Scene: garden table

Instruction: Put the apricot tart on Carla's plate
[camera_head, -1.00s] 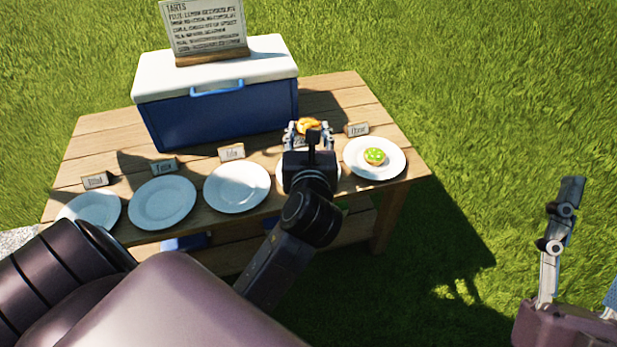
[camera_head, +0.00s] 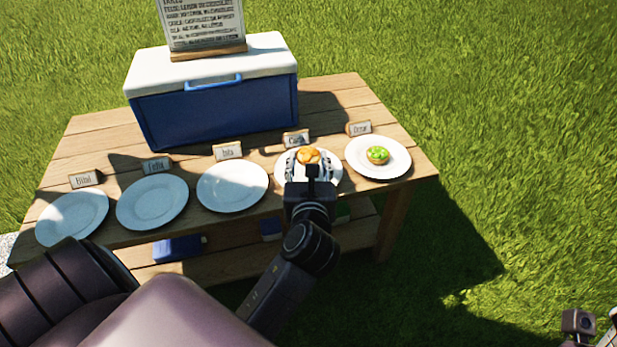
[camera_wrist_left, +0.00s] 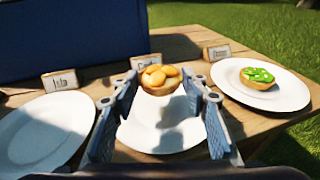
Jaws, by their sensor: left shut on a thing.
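The apricot tart (camera_head: 308,154), a small crust topped with orange apricot pieces, is between the fingers of my left gripper (camera_head: 308,160), which is shut on it. The left wrist view shows the tart (camera_wrist_left: 160,77) upright between the two fingers, seemingly above the plate with the card starting "Ca" (camera_wrist_left: 148,63). Whether the tart touches the plate is hard to tell. My right gripper (camera_head: 580,322) shows only partly at the bottom right edge.
A plate (camera_head: 400,168) with a green-topped tart (camera_head: 377,155) stands to the right. Empty plates stand to the left, including Isla's (camera_head: 232,187). A blue cooler (camera_head: 215,110) with a list board (camera_head: 202,22) is at the back of the wooden table (camera_head: 340,95).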

